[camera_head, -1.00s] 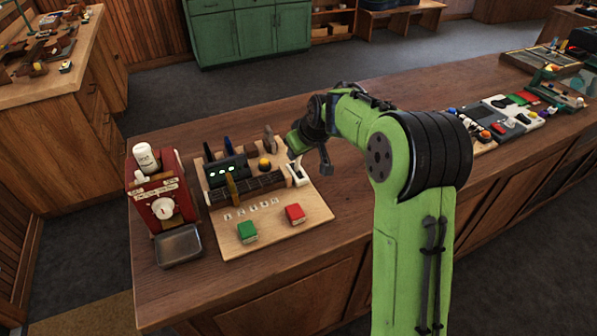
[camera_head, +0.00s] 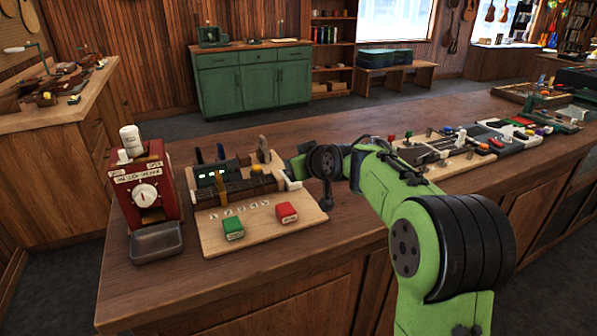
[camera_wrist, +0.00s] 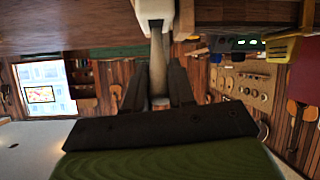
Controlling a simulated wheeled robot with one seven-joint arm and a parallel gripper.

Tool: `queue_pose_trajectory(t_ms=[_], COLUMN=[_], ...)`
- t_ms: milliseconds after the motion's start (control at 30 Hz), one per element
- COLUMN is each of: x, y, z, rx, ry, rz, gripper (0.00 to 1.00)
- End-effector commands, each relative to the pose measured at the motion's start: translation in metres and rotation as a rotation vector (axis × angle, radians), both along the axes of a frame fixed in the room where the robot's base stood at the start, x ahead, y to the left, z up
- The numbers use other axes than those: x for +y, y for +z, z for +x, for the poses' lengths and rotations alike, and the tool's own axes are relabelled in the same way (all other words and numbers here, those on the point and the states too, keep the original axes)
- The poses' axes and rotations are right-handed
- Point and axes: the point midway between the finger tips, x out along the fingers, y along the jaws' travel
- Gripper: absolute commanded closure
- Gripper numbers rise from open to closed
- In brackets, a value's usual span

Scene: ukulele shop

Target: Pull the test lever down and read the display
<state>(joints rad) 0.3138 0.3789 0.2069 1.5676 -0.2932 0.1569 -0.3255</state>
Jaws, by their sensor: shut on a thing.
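The test board (camera_head: 255,235) is a pale wooden panel on the counter, with a dark fretboard strip across it. The test lever's white base (camera_head: 291,181) is at the board's right edge; in the wrist view the white base (camera_wrist: 153,12) shows at the top, with a grey shaft (camera_wrist: 157,58) running from it. My gripper (camera_wrist: 157,78) is shut on that shaft. In the head view my gripper (camera_head: 290,170) is at the lever, partly hidden by my wrist. The dark display (camera_head: 207,174) has green marks, too small to read; it also shows in the wrist view (camera_wrist: 232,45).
A green button (camera_head: 233,229) and a red button (camera_head: 286,212) sit at the board's front. A red machine (camera_head: 146,185) with a white dial and a metal tray (camera_head: 157,243) stand left. More devices (camera_head: 440,150) lie along the counter to the right.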

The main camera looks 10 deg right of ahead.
Motion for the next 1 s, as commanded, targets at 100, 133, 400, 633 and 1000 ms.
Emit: queue_pose_trajectory(t_ms=[100,133,400,633,1000], x=[0.0,0.0,0.0,0.0,-0.008], y=[-0.003,-0.002,-0.003,-0.002,0.016], z=[0.001,0.001,0.0,0.001,-0.026], rx=[0.001,0.001,0.004,0.001,-0.003], ry=[-0.001,-0.001,0.0,0.0,-0.003], rz=[0.001,0.001,0.001,0.001,-0.001], gripper=[1.0,1.0,0.72,0.51,0.51])
